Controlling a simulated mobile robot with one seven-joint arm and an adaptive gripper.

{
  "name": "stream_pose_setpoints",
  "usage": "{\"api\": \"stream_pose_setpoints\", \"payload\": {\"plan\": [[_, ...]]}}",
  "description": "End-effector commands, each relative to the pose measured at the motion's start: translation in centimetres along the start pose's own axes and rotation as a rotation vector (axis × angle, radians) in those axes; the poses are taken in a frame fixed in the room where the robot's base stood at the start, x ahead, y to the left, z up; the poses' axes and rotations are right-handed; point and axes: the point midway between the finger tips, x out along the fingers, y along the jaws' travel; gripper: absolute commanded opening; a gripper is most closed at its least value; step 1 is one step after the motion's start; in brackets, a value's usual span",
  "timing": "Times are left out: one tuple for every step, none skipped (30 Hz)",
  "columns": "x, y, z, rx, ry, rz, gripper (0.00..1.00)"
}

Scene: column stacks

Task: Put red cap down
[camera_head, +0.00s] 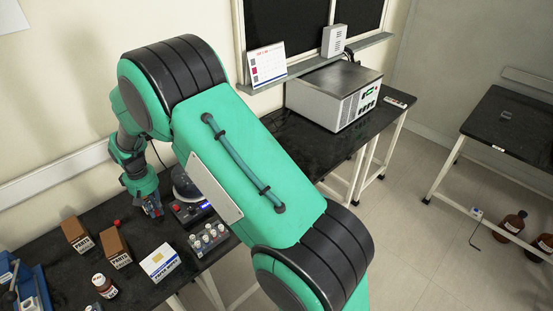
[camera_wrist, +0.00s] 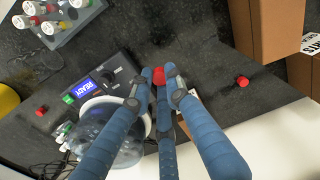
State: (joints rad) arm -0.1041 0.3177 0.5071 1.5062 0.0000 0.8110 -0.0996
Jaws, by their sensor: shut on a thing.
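A red cap (camera_wrist: 158,76) is between the tips of my gripper (camera_wrist: 160,86) in the wrist view, partly covered by the blue fingers. My gripper is shut on it, above the black bench. In the head view my gripper (camera_head: 153,209) points down at the bench beside the dark device; the held cap is too small to make out there. A second red cap (camera_wrist: 242,81) lies on the bench to the right in the wrist view, and it also shows in the head view (camera_head: 117,223). A third red cap (camera_wrist: 40,111) lies beyond the device to the left.
The device (camera_wrist: 117,76) with a lit display stands just left of my fingers, with a round see-through part beside it. A rack of vials (camera_head: 208,239), cardboard boxes (camera_head: 115,247), a white box (camera_head: 160,263) and a brown bottle (camera_head: 104,286) stand nearby. Bare bench separates device and boxes.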

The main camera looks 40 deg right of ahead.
Motion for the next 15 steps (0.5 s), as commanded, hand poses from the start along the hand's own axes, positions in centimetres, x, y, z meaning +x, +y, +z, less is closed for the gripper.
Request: {"api": "stream_pose_setpoints", "payload": {"plan": [[-0.5, 0.0, -0.1, 0.0, 0.002, 0.0, 0.09], [-0.8, 0.0, -0.1, 0.0, 0.002, 0.0, 0.09], [-1.3, 0.0, -0.1, 0.0, 0.002, 0.0, 0.09], [-1.8, 0.0, -0.1, 0.0, 0.003, 0.0, 0.09], [-2.4, 0.0, -0.1, 0.0, 0.004, 0.0, 0.09], [-3.1, 0.0, -0.1, 0.0, 0.004, 0.0, 0.09], [-3.6, 0.0, -0.1, 0.0, 0.003, 0.0, 0.09], [-4.1, 0.0, -0.1, 0.0, 0.003, 0.0, 0.09], [-5.0, 0.0, -0.1, 0.0, 0.004, 0.0, 0.09], [-5.6, 0.0, -0.1, 0.0, 0.004, 0.0, 0.09], [-6.1, 0.0, -0.1, 0.0, 0.003, 0.0, 0.09], [-6.8, 0.0, -0.1, 0.0, 0.004, 0.0, 0.09], [-7.4, 0.0, -0.1, 0.0, 0.003, 0.0, 0.09], [-8.1, 0.0, -0.1, 0.0, 0.003, 0.0, 0.09], [-8.8, 0.0, -0.1, 0.0, 0.003, 0.0, 0.09]]}}
